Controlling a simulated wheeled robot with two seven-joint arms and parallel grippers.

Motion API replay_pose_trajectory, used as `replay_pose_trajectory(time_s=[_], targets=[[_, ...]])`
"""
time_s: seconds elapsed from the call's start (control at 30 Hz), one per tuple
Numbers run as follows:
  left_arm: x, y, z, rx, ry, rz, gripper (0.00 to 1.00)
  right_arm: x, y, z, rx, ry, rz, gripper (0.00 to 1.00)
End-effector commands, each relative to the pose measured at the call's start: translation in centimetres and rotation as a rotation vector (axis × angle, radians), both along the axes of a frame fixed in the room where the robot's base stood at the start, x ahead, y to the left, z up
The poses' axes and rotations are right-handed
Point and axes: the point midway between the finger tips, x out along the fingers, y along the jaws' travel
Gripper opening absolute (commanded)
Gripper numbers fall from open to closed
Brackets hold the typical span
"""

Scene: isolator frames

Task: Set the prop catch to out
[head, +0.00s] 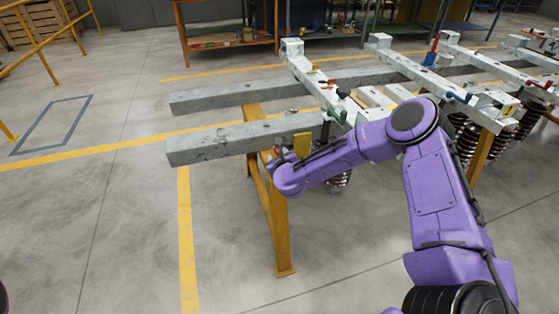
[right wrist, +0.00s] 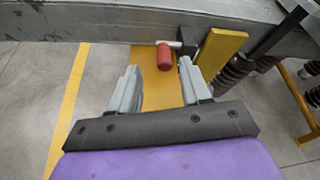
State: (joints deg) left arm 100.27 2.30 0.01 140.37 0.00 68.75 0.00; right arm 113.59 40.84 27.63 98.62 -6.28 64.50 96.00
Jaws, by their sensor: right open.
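The prop catch appears to be the red grip (right wrist: 164,56) on a thin metal rod by a dark bracket (right wrist: 187,42), under the grey beam (right wrist: 120,27) in the right wrist view. The grip lies between the fingertips of my right gripper (right wrist: 158,67), which is open. The right finger is close to the grip; I cannot tell whether they touch. A yellow plate (right wrist: 220,52) stands just right of the bracket. In the head view my right gripper (head: 272,160) is at the near beam's end of the frame, mostly hidden by my wrist. My left gripper is out of view.
Two grey beams (head: 215,145) rest on a yellow trestle (head: 279,235). Crossing beams with ribbed brown insulators (head: 470,140) extend right. A workbench (head: 225,42) stands behind, a yellow railing (head: 40,50) at far left. The floor at left is clear.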

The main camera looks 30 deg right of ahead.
Motion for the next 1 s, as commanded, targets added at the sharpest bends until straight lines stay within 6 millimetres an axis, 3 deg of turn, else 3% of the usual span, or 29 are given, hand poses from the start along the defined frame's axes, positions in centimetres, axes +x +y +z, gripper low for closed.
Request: replay_pose_trajectory(time_s=[0.1,0.3,0.87,1.0], targets=[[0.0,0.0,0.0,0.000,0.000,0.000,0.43,-2.5,1.1,1.2,0.003,-0.001,0.002,0.48],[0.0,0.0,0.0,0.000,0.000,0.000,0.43,-5.2,2.2,2.3,0.001,0.000,0.003,0.48],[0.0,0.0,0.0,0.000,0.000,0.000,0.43,-5.6,2.3,2.4,-0.003,0.001,0.004,0.48],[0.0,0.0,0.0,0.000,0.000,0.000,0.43,-5.7,2.4,2.3,-0.147,0.060,0.070,0.48]])
